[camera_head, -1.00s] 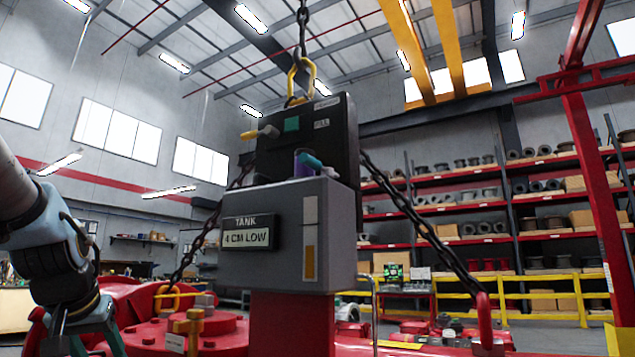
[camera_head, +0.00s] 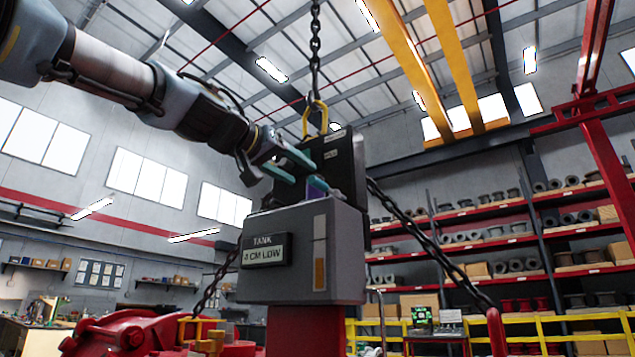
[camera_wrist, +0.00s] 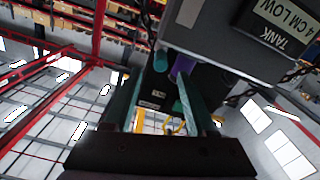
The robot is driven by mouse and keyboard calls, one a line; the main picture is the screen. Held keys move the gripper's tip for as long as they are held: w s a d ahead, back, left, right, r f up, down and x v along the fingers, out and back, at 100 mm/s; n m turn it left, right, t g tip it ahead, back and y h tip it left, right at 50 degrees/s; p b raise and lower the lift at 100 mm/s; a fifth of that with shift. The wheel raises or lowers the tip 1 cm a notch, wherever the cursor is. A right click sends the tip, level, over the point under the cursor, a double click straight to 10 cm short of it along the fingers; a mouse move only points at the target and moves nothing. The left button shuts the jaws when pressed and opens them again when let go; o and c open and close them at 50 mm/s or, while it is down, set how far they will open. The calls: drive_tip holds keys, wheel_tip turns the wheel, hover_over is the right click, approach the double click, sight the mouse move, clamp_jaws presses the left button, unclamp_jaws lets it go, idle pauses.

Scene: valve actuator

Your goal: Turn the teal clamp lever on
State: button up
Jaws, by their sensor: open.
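The teal clamp lever (camera_wrist: 160,61) shows in the wrist view as a short rounded teal end, just beyond my fingertips and closer to the left finger. A purple part (camera_wrist: 183,66) sits beside it; in the head view this purple part (camera_head: 317,186) stands on top of the grey box (camera_head: 290,225), and the lever is mostly hidden near my fingers. My gripper (camera_head: 302,172) has teal-green fingers, spread apart and empty, just above the box top at its left. In the wrist view my gripper (camera_wrist: 163,86) points toward the lever. I cannot tell whether a finger touches it.
A dark plate (camera_head: 348,160) stands behind the box, with a yellow shackle (camera_head: 315,118) and chain above it. A slanting chain (camera_head: 425,235) runs down to the right. A sign (camera_head: 264,251) on the box front reads "TANK 4 CM LOW". Shelves stand far behind.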

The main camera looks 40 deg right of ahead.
sight(311, 180)
drive_tip(key=p+x, duration=0.1)
drive_tip(key=x, duration=0.6)
drive_tip(key=shift+w+d, duration=0.1)
drive_tip(key=shift+d, duration=0.15)
drive_tip(key=shift+c, duration=0.2)
clamp_jaws()
idle(1.0)
